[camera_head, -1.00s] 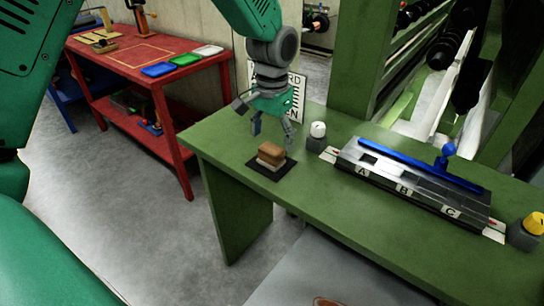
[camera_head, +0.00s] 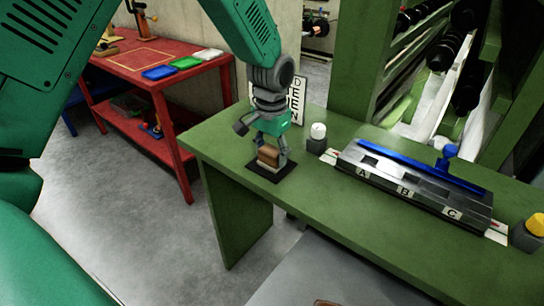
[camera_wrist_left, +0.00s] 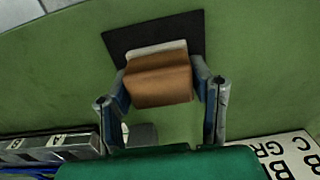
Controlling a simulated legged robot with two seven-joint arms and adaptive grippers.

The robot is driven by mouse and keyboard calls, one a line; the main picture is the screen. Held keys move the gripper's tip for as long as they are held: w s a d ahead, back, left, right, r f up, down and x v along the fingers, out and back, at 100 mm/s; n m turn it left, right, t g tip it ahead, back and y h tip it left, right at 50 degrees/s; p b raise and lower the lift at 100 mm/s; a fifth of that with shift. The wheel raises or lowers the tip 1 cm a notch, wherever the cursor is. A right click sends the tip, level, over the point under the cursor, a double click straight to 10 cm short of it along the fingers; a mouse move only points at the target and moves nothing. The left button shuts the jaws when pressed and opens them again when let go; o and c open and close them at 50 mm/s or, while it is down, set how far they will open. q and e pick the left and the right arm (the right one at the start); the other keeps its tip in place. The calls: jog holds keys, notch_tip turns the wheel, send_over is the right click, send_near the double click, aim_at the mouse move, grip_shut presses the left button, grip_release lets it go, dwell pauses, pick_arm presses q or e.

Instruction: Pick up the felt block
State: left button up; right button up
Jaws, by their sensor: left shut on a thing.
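The felt block (camera_head: 268,155) has a brown top and a pale lower layer. It sits on a black mat (camera_head: 262,174) near the left end of the green bench. My left gripper (camera_head: 270,148) is down over it from above, with a finger on each side. In the left wrist view the block (camera_wrist_left: 158,80) lies between the two fingertips of the left gripper (camera_wrist_left: 160,88), and the fingers are shut on it. The block appears still at the mat (camera_wrist_left: 118,45); I cannot tell whether it is lifted. My right gripper is not in view.
On the green bench (camera_head: 340,215), a grey block with a white knob (camera_head: 318,131) stands right of the mat. Further right is a metal fixture labelled A, B, C (camera_head: 410,190) with a blue bar. A red table (camera_head: 120,60) stands behind left.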

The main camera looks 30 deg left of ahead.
aim_at(271, 149)
pick_arm(q)
notch_tip(271, 149, up, 10)
jog(key=shift+p, duration=0.8)
